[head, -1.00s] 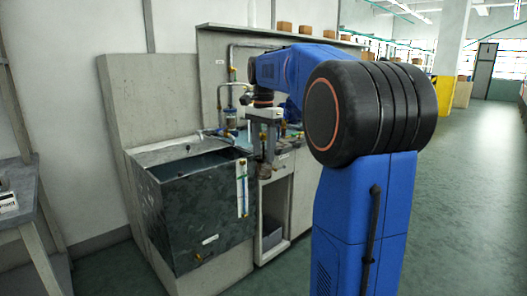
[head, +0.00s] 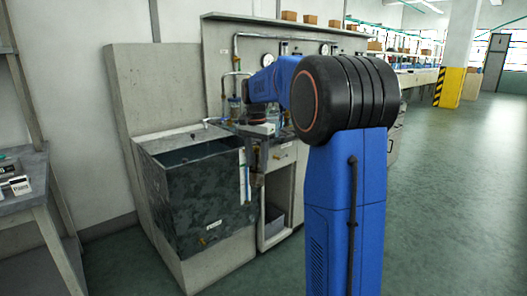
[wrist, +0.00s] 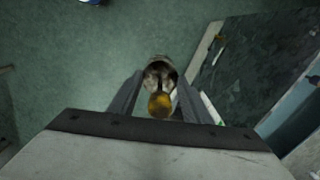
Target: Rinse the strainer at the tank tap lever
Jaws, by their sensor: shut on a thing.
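My gripper (wrist: 158,98) is shut on a small metal piece with a brass-coloured end, which looks like the strainer (wrist: 160,104). It sits between the two fingers in the wrist view, over green floor. In the head view my gripper (head: 256,168) is just off the right front corner of the dark grey tank (head: 195,200), and the held piece is too small to make out clearly. A pale tap (head: 207,124) stands at the tank's back rim; its lever is not clear. A brass fitting (head: 202,241) is low on the tank's front.
A workbench with an open cabinet (head: 272,228) stands right of the tank, with pipes and gauges behind it. A side table (head: 25,180) with small boxes is at the left. Green floor (head: 440,200) is free to the right.

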